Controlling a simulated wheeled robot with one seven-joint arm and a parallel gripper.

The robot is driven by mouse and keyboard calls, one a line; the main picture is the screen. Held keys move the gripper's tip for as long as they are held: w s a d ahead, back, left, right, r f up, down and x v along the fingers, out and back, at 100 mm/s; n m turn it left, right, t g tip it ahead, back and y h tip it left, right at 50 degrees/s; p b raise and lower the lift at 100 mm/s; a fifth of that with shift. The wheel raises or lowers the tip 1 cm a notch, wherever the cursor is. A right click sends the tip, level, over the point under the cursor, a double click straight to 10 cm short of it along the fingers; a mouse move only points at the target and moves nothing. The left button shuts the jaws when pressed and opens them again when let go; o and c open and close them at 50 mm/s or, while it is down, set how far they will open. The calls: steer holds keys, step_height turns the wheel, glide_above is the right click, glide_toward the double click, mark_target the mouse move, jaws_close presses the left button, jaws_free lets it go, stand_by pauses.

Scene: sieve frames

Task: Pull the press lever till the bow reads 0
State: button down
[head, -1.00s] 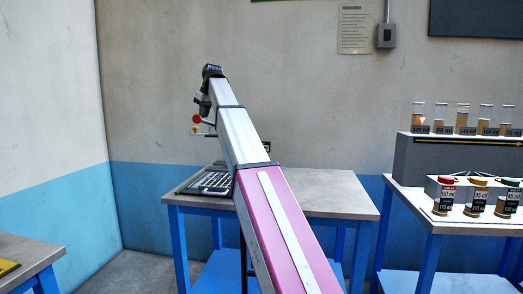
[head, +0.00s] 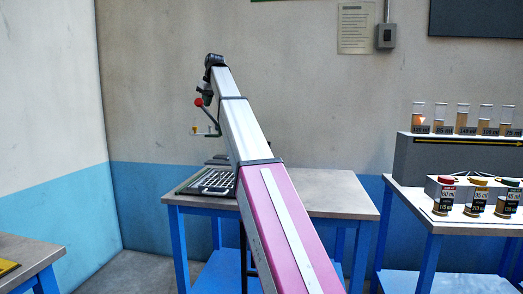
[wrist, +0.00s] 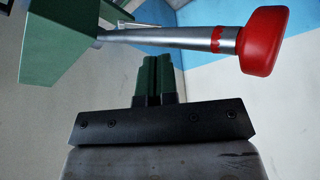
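The press lever is a silver rod (wrist: 165,36) with a red knob (wrist: 266,40) on its right end in the wrist view. Its left end meets a green block (wrist: 60,38), seemingly part of the press. In the head view the red knob (head: 198,102) shows just left of my gripper (head: 206,98). In the wrist view my gripper (wrist: 160,62) has its two green fingers together, with nothing seen between them. The fingertips lie close to the rod's middle; I cannot tell if they touch it. My arm hides most of the press in the head view. No bow reading is legible.
A dark gridded tray (head: 210,182) lies on the grey-topped table (head: 315,188). At right, another table (head: 425,206) carries labelled vials and a grey rack (head: 440,160) with glass cylinders. A third table (head: 30,257) stands at lower left.

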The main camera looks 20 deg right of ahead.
steer(key=shift+w+d+r, duration=0.4)
steer(key=shift+w+r, duration=0.4)
steer(key=shift+r, duration=0.05)
steer(key=shift+w+d+r, duration=0.35)
steer(key=shift+w+r, duration=0.4)
steer(key=shift+r, duration=0.05)
steer(key=w+d+r, duration=0.2)
steer(key=w+r, duration=0.1)
steer(key=r, duration=0.7)
steer(key=shift+w+r, duration=0.15)
steer(key=shift+w, duration=0.25)
